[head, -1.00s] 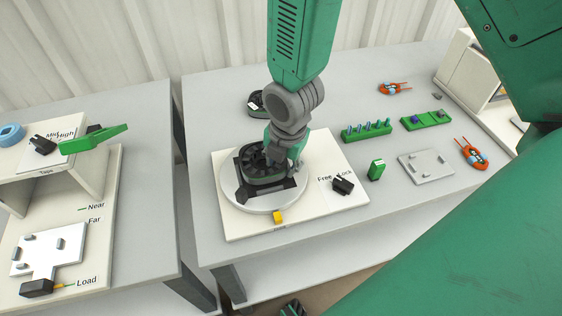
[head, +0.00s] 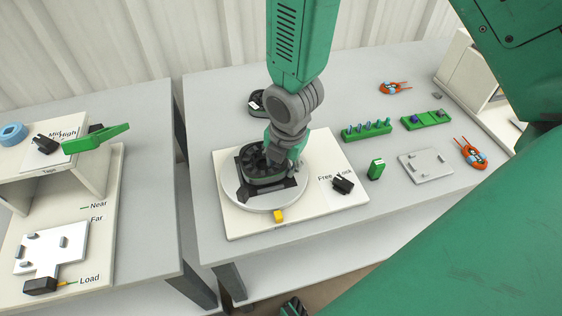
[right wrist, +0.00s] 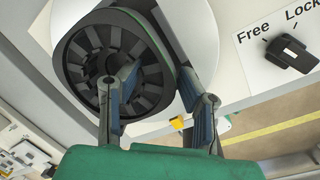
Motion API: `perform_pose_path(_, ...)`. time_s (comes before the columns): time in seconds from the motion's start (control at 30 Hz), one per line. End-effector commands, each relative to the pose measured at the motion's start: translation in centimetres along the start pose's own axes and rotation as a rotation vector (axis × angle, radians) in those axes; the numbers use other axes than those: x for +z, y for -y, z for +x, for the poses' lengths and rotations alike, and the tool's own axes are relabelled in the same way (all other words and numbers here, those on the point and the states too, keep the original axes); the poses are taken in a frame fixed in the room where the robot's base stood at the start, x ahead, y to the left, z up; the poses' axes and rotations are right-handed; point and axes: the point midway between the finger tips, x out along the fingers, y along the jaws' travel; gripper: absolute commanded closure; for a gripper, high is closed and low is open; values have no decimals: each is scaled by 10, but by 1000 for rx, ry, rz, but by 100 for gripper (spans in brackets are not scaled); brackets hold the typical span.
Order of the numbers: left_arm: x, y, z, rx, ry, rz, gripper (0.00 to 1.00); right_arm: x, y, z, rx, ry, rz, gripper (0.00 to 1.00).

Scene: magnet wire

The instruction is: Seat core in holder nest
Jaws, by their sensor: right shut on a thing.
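The core (head: 252,165), a dark ring with inner slots, is at the black holder nest (head: 268,198) on the round white turntable (head: 234,200). Its slotted face also shows in the right wrist view (right wrist: 85,68). I cannot tell whether it sits fully down in the nest. My right gripper (head: 284,162) comes down from above at the core's right side. In the right wrist view the gripper (right wrist: 158,72) is shut on the core's rim wall, one finger inside the ring and one outside.
A black Free/Lock knob (head: 342,184) and a yellow block (head: 278,216) are beside the turntable. A green block (head: 376,169), a green peg rack (head: 366,131) and a grey plate (head: 426,166) lie to the right. Another dark ring (head: 257,103) lies behind.

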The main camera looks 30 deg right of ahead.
Motion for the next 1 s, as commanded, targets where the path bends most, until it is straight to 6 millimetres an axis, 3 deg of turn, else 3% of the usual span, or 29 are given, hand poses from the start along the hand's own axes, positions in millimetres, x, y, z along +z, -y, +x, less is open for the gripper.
perform_pose_path(0.8, 0, 0, 6, 0, 0, 0, 0, 0, 1, 12, 3, 1, 1, 100)
perform_pose_path(0.83, 0, 0, 6, 0, 0, 0, 0, 0, 1, 12, 3, 1, 1, 64)
perform_pose_path(0.9, 0, 0, 5, 0, 0, 0, 0, 0, 1, 11, 3, 1, 1, 43)
perform_pose_path(1.0, 0, 0, 5, 0, 0, 0, 0, 0, 1, 11, 2, 1, 0, 43)
